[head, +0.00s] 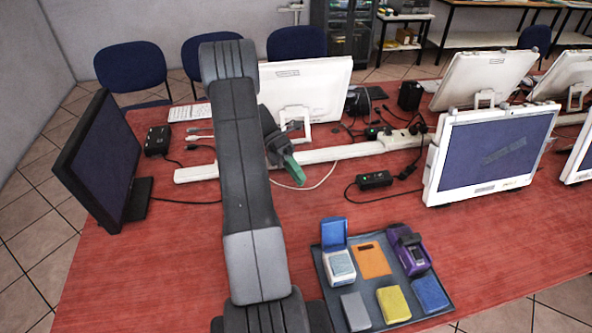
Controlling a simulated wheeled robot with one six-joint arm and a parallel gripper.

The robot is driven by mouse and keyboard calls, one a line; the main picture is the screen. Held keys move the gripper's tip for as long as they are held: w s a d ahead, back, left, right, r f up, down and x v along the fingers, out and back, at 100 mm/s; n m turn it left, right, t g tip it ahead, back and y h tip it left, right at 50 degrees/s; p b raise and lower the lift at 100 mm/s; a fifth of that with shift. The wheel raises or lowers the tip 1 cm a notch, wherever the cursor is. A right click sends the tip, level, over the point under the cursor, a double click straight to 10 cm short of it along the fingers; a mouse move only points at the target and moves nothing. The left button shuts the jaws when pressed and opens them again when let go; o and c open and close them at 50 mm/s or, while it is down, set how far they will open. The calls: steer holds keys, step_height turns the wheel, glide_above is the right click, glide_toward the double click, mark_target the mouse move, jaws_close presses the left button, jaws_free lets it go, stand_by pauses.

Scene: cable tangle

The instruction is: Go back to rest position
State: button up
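My gripper (292,168) is in the head view, beside my raised arm and over the middle of the red table (210,270). It points down and to the right, in front of the back of a white monitor (322,85) and close to the white power strip (345,152) in the picture. Its end shows green; I cannot tell whether this is the fingers or something between them. The gap between the fingers is not clear. My arm hides part of the table and the left part of the strip.
A dark tray (440,303) at the front right holds several blocks, a blue-and-white box and a purple device (408,250). A black monitor (100,160) stands left, a white one (490,155) right. Cables and black adapters (374,180) lie around the strip. The front-left table is clear.

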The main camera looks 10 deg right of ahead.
steer(key=p+x, duration=0.2)
steer(key=x, duration=0.9)
steer(key=shift+s+f, duration=0.15)
steer(key=shift+f, duration=0.1)
